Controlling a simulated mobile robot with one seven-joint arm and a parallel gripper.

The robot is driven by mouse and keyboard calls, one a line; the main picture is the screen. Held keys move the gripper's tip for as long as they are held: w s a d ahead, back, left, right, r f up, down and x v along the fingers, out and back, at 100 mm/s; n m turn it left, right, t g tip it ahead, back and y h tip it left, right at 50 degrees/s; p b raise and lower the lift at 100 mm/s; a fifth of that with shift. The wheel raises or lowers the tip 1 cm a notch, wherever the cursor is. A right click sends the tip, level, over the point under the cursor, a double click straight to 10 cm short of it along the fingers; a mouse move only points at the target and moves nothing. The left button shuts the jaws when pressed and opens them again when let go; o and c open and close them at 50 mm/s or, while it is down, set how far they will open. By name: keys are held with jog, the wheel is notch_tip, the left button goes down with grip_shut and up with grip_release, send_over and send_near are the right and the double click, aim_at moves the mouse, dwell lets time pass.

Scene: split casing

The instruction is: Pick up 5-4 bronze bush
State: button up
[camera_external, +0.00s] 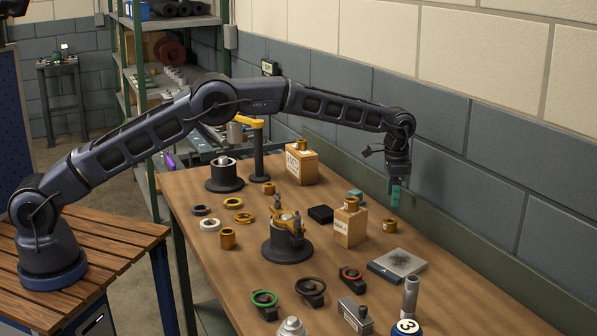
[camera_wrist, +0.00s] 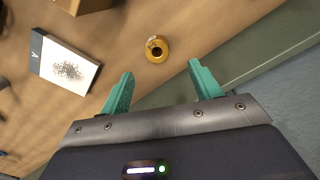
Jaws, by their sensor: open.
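A bronze bush (camera_external: 389,226) stands on the workbench near the green back edge, right of a tan box. In the wrist view the bush (camera_wrist: 157,53) shows from above, just beyond the fingertips; a small marking on it is too small to read. My gripper (camera_external: 396,194) hangs fingers-down above this bush, with empty space below the tips. In the wrist view its green fingers (camera_wrist: 162,72) are spread apart with nothing between them. Other bronze bushes stand at the front left (camera_external: 228,239) and farther back (camera_external: 269,188); I cannot read which is 5-4.
A tan box (camera_external: 350,228) with a bronze piece on top stands left of the nearest bush. A speckled plate (camera_external: 398,262) lies in front. A black fixture (camera_external: 287,248), rings and clamps crowd the bench's middle and front. The wall is close on the right.

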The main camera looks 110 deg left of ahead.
aim_at(390, 220)
jog(key=f, duration=0.9)
jog(key=shift+d+f, duration=0.15)
jog(key=shift+d, duration=0.05)
jog(key=c, duration=1.3)
